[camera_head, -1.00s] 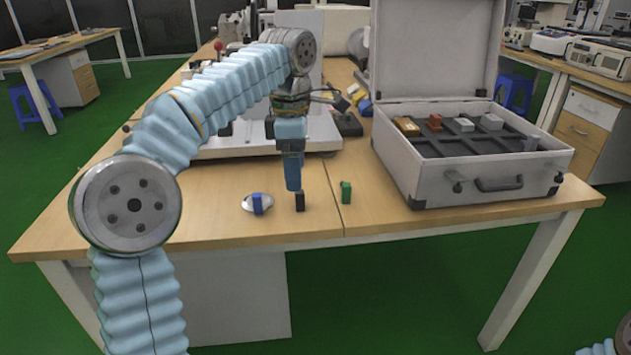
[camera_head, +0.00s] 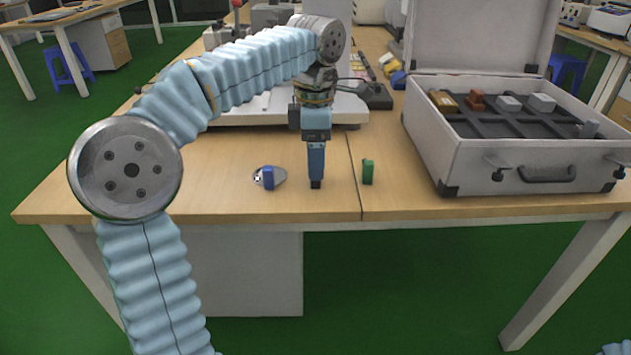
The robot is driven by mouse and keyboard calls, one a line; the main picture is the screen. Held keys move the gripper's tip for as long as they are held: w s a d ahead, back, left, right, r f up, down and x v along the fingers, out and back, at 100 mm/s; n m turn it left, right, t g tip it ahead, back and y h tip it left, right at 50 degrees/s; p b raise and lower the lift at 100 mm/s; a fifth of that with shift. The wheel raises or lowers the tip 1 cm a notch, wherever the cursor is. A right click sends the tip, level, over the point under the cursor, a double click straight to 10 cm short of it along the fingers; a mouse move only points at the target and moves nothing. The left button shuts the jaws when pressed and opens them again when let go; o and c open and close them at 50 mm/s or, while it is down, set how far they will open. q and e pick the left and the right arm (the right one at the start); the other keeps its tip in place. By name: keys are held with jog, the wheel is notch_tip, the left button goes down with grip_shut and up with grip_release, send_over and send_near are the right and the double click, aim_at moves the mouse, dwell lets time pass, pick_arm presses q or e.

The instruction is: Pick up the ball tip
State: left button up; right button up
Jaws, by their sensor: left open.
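My left gripper (camera_head: 316,178) points straight down at the table, just above its front edge. It is open, though the gap between its fingers is hard to see from here. A small black piece (camera_head: 316,184) shows right at the fingertips; whether it is between or beneath them I cannot tell. A small blue piece (camera_head: 268,177) stands by a silver round plate (camera_head: 279,177) to the left. A small green piece (camera_head: 368,172) stands to the right. None clearly shows a ball tip at this size. My right gripper is out of view.
An open silver case (camera_head: 520,175) with several small blocks in its compartments stands at the right. Equipment on a white base (camera_head: 255,112) is behind my left gripper. The wooden tabletop (camera_head: 200,190) is clear at the left front.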

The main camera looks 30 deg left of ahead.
pick_arm(q)
notch_tip(320, 180, down, 3)
jog(key=shift+s+f, duration=0.1)
jog(key=shift+f, duration=0.1)
jog(key=c, duration=1.1)
